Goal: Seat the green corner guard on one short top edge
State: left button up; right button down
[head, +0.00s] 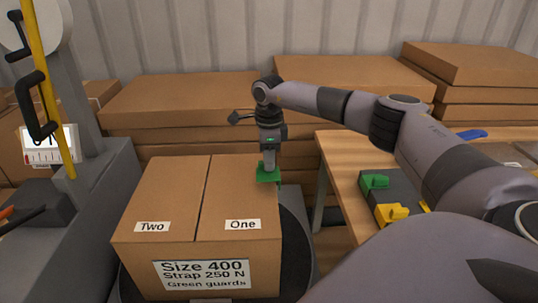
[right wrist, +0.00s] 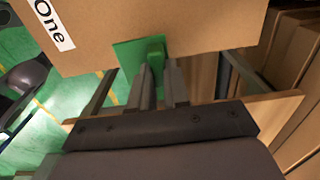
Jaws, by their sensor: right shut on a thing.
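A closed cardboard box (head: 165,200) has top flaps labelled "Two" and "One" and a front label naming Size 400, Strap 250 N and green guards. My right gripper (head: 268,168) points down at the box's right short top edge. It is shut on a green corner guard (head: 268,176), which also shows in the right wrist view (right wrist: 130,58) between the fingers (right wrist: 160,75). The guard lies at the edge beside the "One" flap; whether it is fully in contact with the box is hard to tell. My left gripper is not in view.
A wooden table (head: 345,170) at right holds a dark tray with another green guard (head: 374,182) and yellow guards (head: 391,213). A blue item (head: 472,134) lies farther back. Stacked flat cartons (head: 180,98) stand behind.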

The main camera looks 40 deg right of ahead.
jog(key=shift+f+b, duration=0.85)
jog(key=shift+f, duration=1.15)
jog(key=shift+f, duration=0.2)
jog(key=c, duration=1)
grip_release()
jog(key=shift+r, duration=0.1)
notch_tip(320, 180, up, 7)
